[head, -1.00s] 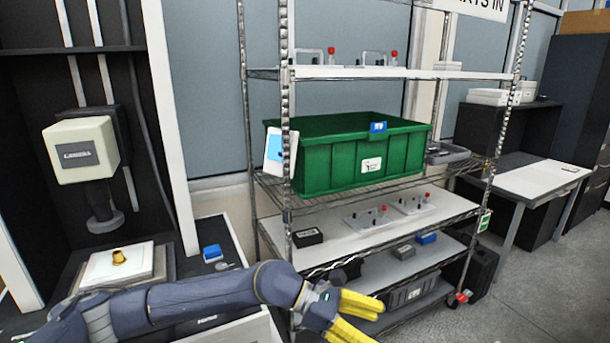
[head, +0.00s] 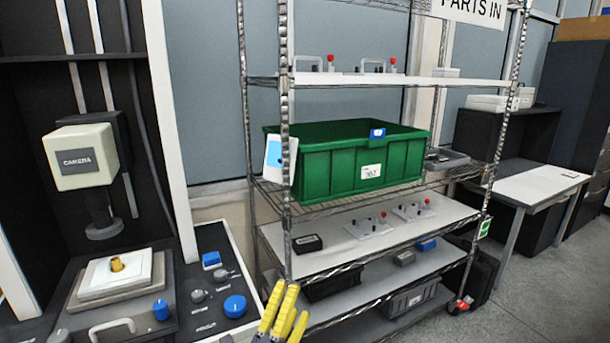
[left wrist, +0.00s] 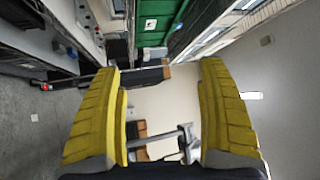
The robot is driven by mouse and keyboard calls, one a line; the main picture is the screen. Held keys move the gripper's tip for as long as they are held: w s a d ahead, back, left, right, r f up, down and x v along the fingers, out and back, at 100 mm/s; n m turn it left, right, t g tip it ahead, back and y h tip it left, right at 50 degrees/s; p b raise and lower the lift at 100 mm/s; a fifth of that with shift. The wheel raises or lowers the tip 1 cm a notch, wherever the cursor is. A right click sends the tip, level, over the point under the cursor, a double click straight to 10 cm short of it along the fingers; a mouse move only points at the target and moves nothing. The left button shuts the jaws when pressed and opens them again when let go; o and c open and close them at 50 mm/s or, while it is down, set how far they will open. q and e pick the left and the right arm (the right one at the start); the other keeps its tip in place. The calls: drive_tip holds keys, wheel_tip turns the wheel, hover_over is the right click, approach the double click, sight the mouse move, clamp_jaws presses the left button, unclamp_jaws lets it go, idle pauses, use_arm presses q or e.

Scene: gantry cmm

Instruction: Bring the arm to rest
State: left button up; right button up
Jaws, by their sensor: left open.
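My left gripper (head: 281,314) shows at the bottom middle of the head view, in front of the lower part of the wire shelf rack. Its yellow fingers point up. In the left wrist view, the two yellow fingers (left wrist: 160,115) stand wide apart with nothing between them. The rest of my left arm is out of the head view. My right gripper is in neither view.
A wire rack holds a green bin (head: 340,165) on its middle shelf and fixtures with red knobs on other shelves. A camera station (head: 85,155) and a control panel with a blue knob (head: 235,306) stand left. Grey floor (head: 540,290) is open at right.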

use_arm(q)
drive_tip(key=s+a+f+n+g+y, duration=0.35)
drive_tip(key=a+f+n+y, duration=0.35)
drive_tip(key=a+f, duration=0.45)
drive_tip(key=s+a+f+n+g+y, duration=0.3)
drive_tip(key=s+a+f+n+g, duration=0.1)
drive_tip(key=s+a+f, duration=0.6)
drive_tip(key=s+a+f+n+g+y, duration=0.25)
drive_tip(key=s+a+f+g, duration=0.35)
drive_tip(key=s, duration=0.6)
drive_tip(key=s+d+f+n+g+h, duration=0.1)
drive_tip(key=s+d+f+h, duration=0.1)
drive_tip(key=f, duration=1.4)
drive_tip(key=s+d+f+g+h, duration=0.1)
drive_tip(key=s+d+f, duration=0.15)
drive_tip(key=f, duration=1.45)
drive_tip(key=s+f+n+g+h, duration=0.1)
drive_tip(key=s+f+n+g, duration=0.1)
drive_tip(key=s+f, duration=1.6)
drive_tip(key=s+n, duration=0.1)
drive_tip(key=s, duration=0.1)
drive_tip(key=shift+s+f+h, duration=0.15)
drive_tip(key=shift+s+h, duration=0.2)
drive_tip(key=shift+a+g, duration=0.1)
drive_tip(key=shift+g, duration=0.15)
